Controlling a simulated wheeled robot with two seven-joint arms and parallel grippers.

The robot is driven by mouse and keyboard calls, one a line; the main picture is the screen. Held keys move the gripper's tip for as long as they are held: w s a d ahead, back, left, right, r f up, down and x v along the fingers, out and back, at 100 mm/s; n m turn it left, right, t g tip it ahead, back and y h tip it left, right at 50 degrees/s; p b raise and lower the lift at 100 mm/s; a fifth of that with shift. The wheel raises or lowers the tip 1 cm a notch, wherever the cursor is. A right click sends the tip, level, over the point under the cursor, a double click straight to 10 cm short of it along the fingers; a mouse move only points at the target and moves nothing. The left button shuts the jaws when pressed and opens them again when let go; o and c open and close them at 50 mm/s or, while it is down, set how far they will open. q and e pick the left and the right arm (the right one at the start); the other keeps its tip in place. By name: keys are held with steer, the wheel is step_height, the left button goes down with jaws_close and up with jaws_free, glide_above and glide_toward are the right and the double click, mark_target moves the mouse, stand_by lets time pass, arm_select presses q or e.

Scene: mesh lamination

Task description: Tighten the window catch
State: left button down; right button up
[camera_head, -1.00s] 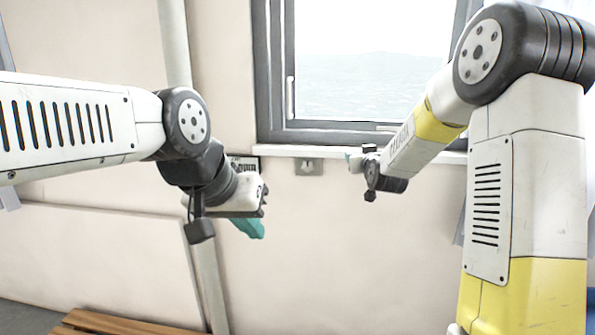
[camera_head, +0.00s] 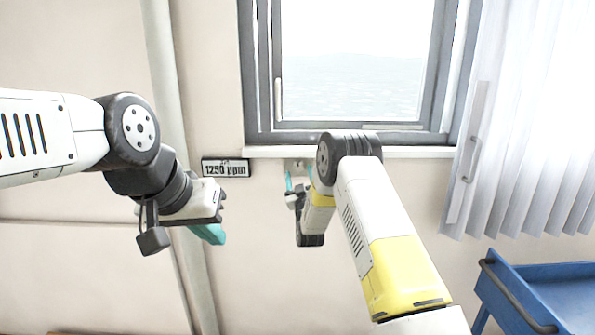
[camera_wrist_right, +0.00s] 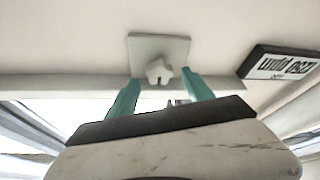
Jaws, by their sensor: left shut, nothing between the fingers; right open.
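The window catch appears as a pale star-shaped knob (camera_wrist_right: 159,72) on a square grey plate (camera_wrist_right: 172,46) in the right wrist view. In the head view only part of the plate (camera_head: 302,163) shows, on the wall below the window sill. My right gripper (camera_wrist_right: 161,90) is open, with its teal fingers apart and pointing at the knob. The knob shows between and just beyond the fingertips; I cannot tell whether they touch it. In the head view my right gripper (camera_head: 299,179) is just below the sill. My left gripper (camera_head: 209,234) is shut and empty, left of the catch.
The window (camera_head: 350,75) is above the sill (camera_head: 400,152). A "1250 ppm" sign (camera_head: 226,168) is on the wall left of the catch. A pipe (camera_head: 163,80) runs down behind my left arm. A blue cart (camera_head: 560,280) and white blinds (camera_head: 530,110) are at the right.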

mark_target(298, 168)
steer(key=shift+x, duration=1.5)
steer(key=shift+d, duration=0.1)
jaws_close()
steer(key=shift+m, duration=0.4)
steer(key=shift+a+m+h, duration=0.1)
steer(key=shift+m+h, duration=1.2)
steer(key=shift+m, duration=1.05)
steer(key=shift+a+m+h, duration=0.1)
steer(key=shift+m+h, duration=1.2)
steer(key=shift+m, duration=1.05)
steer(key=shift+f, duration=0.1)
jaws_free()
